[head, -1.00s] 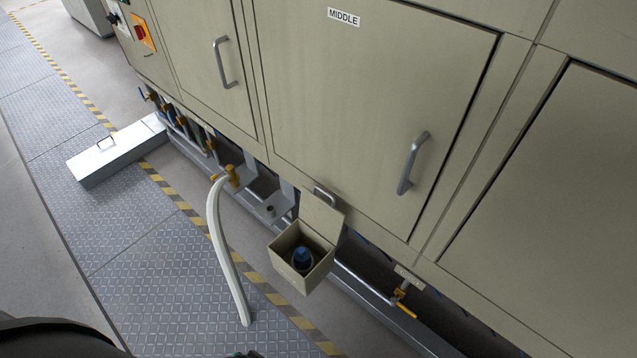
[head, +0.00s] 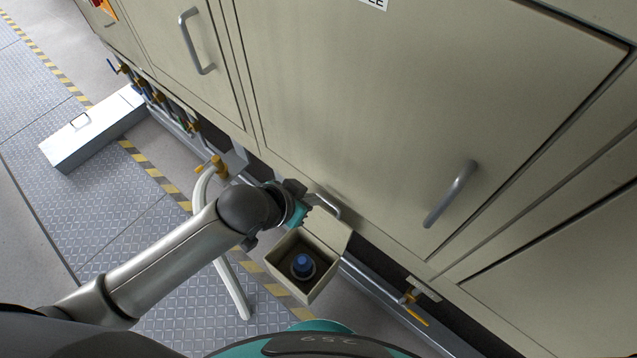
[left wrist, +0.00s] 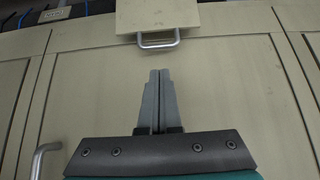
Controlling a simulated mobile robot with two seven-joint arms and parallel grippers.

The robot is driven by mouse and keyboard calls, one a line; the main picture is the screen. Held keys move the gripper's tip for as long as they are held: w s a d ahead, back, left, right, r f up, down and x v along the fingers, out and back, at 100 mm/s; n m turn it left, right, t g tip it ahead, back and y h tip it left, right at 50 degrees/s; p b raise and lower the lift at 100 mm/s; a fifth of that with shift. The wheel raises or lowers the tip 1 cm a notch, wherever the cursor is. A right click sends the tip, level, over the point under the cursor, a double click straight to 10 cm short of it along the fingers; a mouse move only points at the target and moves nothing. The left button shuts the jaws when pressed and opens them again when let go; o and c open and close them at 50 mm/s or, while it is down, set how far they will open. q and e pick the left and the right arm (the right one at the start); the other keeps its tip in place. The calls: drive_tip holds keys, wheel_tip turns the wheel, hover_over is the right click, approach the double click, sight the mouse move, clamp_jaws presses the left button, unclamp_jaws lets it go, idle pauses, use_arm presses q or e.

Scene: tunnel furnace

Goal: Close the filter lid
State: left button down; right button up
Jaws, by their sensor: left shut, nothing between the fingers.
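The filter box (head: 303,266) is a beige open-topped box at the foot of the cabinet in the head view, with a blue-topped part inside. Its lid (head: 330,229) stands raised at the back of the box, against the cabinet. The lid's metal handle (head: 328,205) is at its upper edge. The left wrist view shows the lid (left wrist: 157,16) and its handle (left wrist: 158,41) at the top. My left gripper (left wrist: 160,72) is shut and empty, its fingertips apart from the handle. In the head view it is beside the handle, mostly hidden by my wrist. My right gripper is not in view.
A white hose (head: 228,278) hangs from a yellow valve left of the box, behind my left arm. A yellow-handled valve (head: 413,303) is to the right. Cabinet door handles (head: 451,194) stick out above. A metal case (head: 93,130) lies on the floor at left.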

sight(329, 202)
use_arm(q)
drive_tip(key=b+x, duration=0.3)
drive_tip(key=x, duration=0.5)
drive_tip(key=shift+s, duration=0.15)
drive_tip(key=shift+w+d+f, duration=0.35)
drive_tip(key=shift+f, duration=0.2)
drive_tip(key=shift+w+f+b, duration=0.15)
drive_tip(key=shift+b, duration=0.15)
